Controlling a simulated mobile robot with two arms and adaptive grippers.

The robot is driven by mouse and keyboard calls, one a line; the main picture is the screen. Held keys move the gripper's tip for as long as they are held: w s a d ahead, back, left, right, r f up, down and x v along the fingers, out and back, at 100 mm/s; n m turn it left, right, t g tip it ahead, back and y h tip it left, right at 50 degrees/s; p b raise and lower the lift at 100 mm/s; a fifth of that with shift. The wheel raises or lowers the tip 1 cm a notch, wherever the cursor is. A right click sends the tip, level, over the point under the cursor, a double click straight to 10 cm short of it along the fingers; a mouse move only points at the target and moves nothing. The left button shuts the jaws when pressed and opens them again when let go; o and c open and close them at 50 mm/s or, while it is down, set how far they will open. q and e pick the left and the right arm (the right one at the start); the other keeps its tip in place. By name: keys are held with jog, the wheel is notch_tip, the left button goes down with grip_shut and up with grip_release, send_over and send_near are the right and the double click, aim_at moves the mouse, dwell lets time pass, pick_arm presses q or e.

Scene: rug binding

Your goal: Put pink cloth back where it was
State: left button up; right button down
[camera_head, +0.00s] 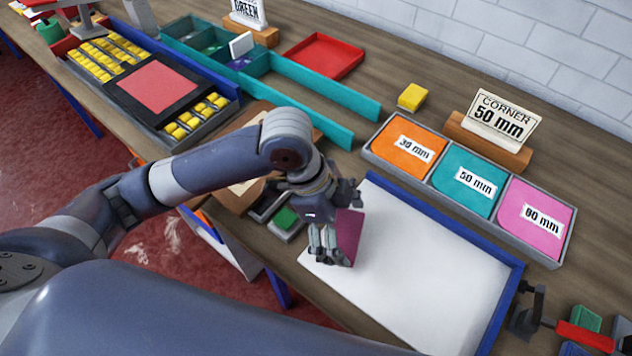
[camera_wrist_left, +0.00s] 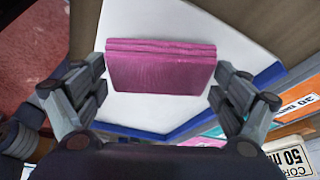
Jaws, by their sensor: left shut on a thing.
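The pink cloth (camera_wrist_left: 160,70) is a folded magenta piece, seen between the two fingers of my left gripper (camera_wrist_left: 160,92) in the left wrist view. In the head view the cloth (camera_head: 348,236) stands on edge in the left gripper (camera_head: 330,240), over the left end of a white board (camera_head: 415,270). The gripper is shut on the cloth. Whether the cloth touches the board I cannot tell. My right gripper is not in view.
A grey tray with orange, teal and pink cards (camera_head: 408,147) lies behind the board, beside a "CORNER 50 mm" sign (camera_head: 497,118). A blue rail (camera_head: 502,300) edges the board. Teal dividers (camera_head: 310,108) and a red tray (camera_head: 323,55) stand further back. The board's middle is clear.

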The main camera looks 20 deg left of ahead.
pick_arm(q)
jog(key=w+a+p, duration=0.1)
jog(key=w+a, duration=0.1)
jog(key=w, duration=0.2)
jog(key=w+a+p, duration=0.1)
jog(key=w+a, duration=0.1)
jog(key=w, duration=0.2)
jog(key=w+a+f+p, duration=0.1)
jog(key=w+a, duration=0.1)
jog(key=w, duration=0.2)
jog(key=shift+w+a, duration=0.1)
jog(key=shift+w, duration=0.25)
jog(key=shift+w+a+f, duration=0.1)
jog(key=shift+w+f, duration=0.05)
jog(key=shift+w, duration=0.05)
jog(key=shift+f, duration=0.2)
notch_tip(320, 180, down, 3)
jog(key=shift+p, duration=0.7)
jog(key=shift+f, duration=0.1)
jog(key=shift+f, duration=0.15)
jog(key=o, duration=0.7)
jog(key=shift+o, duration=0.2)
